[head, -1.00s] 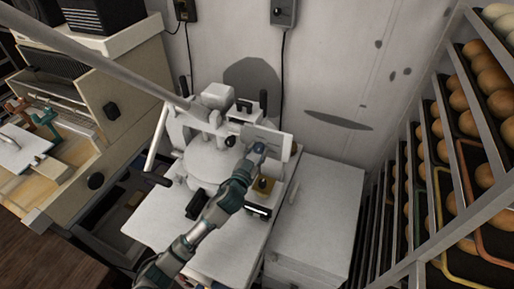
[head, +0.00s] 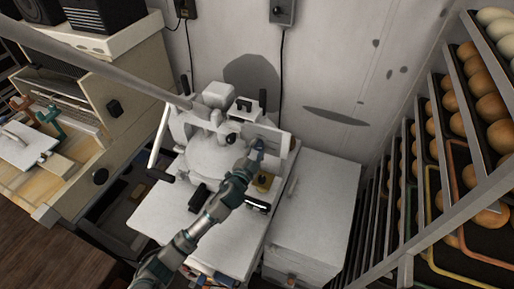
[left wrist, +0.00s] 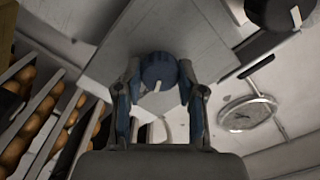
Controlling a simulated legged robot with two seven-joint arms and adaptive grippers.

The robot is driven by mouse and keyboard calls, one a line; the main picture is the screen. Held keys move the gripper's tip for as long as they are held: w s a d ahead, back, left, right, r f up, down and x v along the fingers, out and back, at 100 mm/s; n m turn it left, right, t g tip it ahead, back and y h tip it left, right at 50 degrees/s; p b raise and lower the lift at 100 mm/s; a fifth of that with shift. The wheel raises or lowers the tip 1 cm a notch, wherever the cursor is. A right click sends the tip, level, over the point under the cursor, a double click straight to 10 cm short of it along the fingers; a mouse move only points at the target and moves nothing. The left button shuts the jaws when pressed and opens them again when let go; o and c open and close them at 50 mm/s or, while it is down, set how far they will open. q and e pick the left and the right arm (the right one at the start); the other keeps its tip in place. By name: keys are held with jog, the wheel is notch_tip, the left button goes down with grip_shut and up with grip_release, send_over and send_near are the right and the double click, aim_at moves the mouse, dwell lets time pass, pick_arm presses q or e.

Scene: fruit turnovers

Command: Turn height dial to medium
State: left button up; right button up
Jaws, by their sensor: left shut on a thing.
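The height dial is a dark blue round knob (left wrist: 158,68) on a flat grey panel (left wrist: 205,50) in the left wrist view. A short white pointer mark shows on its lower side in that picture. My left gripper (left wrist: 158,78) has one finger on each side of the knob and is shut on it. In the head view my left gripper (head: 256,149) reaches the small upright panel (head: 274,139) of the white machine (head: 212,165). The knob is mostly hidden there. The dial's setting labels cannot be read. My right gripper is not in view.
A white cabinet (head: 310,215) stands right of the machine. A rack with trays of buns (head: 480,110) fills the right side. A beige machine (head: 115,95) stands at the left. A black-handled lever (head: 160,150) sticks out at the machine's left.

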pick_arm(q)
jog(key=shift+f, duration=0.25)
jog(key=o, duration=1.1)
jog(key=shift+c, duration=0.2)
jog(key=shift+o, duration=0.4)
jog(key=shift+w, duration=0.2)
jog(key=shift+s+a, duration=0.1)
jog(key=shift+s, duration=0.25)
jog(key=v, duration=1.1)
jog(key=shift+f, duration=0.1)
